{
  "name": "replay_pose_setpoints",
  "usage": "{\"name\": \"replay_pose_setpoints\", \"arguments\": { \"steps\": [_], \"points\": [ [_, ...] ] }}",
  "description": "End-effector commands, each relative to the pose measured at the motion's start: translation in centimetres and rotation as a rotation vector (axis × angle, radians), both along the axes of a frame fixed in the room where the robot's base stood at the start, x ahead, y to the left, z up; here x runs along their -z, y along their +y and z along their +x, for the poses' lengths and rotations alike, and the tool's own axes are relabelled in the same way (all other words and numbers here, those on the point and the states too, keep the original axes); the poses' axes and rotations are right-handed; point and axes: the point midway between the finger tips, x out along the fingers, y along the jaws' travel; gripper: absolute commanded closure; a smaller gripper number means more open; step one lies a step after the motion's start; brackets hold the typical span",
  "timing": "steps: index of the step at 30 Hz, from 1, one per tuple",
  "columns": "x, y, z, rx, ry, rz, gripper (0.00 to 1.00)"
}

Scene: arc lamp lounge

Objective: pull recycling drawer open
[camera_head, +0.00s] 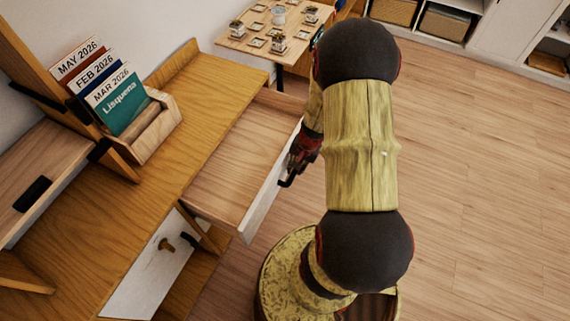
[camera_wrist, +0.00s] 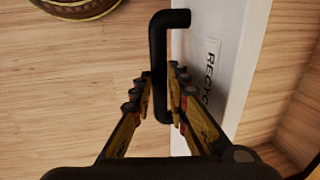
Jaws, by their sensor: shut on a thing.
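The recycling drawer (camera_head: 230,165) is pulled out from under the wooden desk, and its inside shows empty. Its white front (camera_wrist: 215,60) carries a label that reads "RECYC" in the wrist view, with the rest hidden. A black bar handle (camera_wrist: 161,70) is fixed to that front. My gripper (camera_wrist: 160,100) is shut on the handle, one finger on each side of the bar. In the head view my gripper (camera_head: 303,150) is at the drawer front, partly hidden by my arm.
The wooden desk (camera_head: 215,85) bears a holder (camera_head: 155,125) with several calendar cards. Another white front (camera_head: 150,275) with a wooden knob is below left. A small table (camera_head: 262,45) with several small items stands behind. The floor (camera_head: 480,180) to the right is clear.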

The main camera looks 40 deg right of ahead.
Motion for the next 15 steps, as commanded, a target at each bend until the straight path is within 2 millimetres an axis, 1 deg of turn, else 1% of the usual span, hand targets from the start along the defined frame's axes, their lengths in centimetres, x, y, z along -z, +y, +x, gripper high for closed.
{"name": "replay_pose_setpoints", "arguments": {
  "steps": [4, 13, 14, 15],
  "points": [
    [0.04, -0.16, -0.63, 0.001, 0.002, 0.002, 1.00],
    [0.00, -0.17, -0.65, 0.000, 0.002, 0.001, 1.00],
    [0.00, -0.17, -0.64, 0.000, 0.002, 0.001, 0.83],
    [0.00, -0.17, -0.63, 0.000, 0.000, 0.001, 0.81]
  ]
}}
